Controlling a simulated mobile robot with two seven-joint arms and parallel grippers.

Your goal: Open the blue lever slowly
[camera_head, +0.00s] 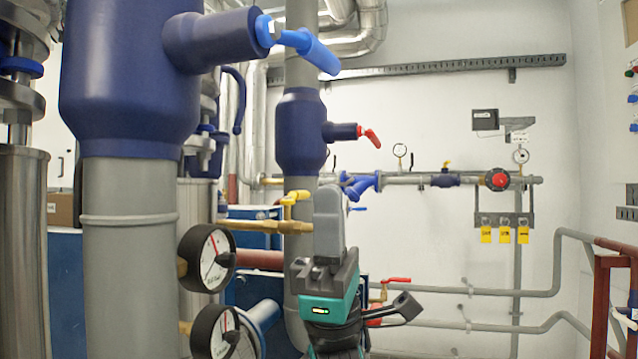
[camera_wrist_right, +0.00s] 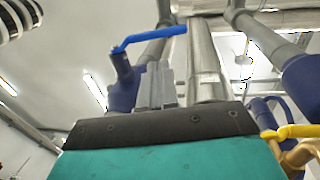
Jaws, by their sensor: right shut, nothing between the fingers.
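The blue lever (camera_head: 318,54) sits at the end of a dark blue valve stub (camera_head: 215,40) at the top of the head view. It slants down to the right. A bright blue lever, seemingly the same one, shows in the right wrist view (camera_wrist_right: 150,37), pointing right from a dark blue stub. My right gripper (camera_head: 330,195) points upward, well below the lever in the head view. Its grey fingers (camera_wrist_right: 158,70) are together and empty, and appear apart from the lever in the wrist view. My left gripper is in neither view.
A large grey pipe (camera_head: 130,255) with a thick dark blue sleeve stands at left. Two round gauges (camera_head: 207,258) (camera_head: 215,332) and a yellow-handled valve (camera_head: 292,200) are near my right gripper. A red lever (camera_head: 372,137) sits behind. Open space lies right of the gripper.

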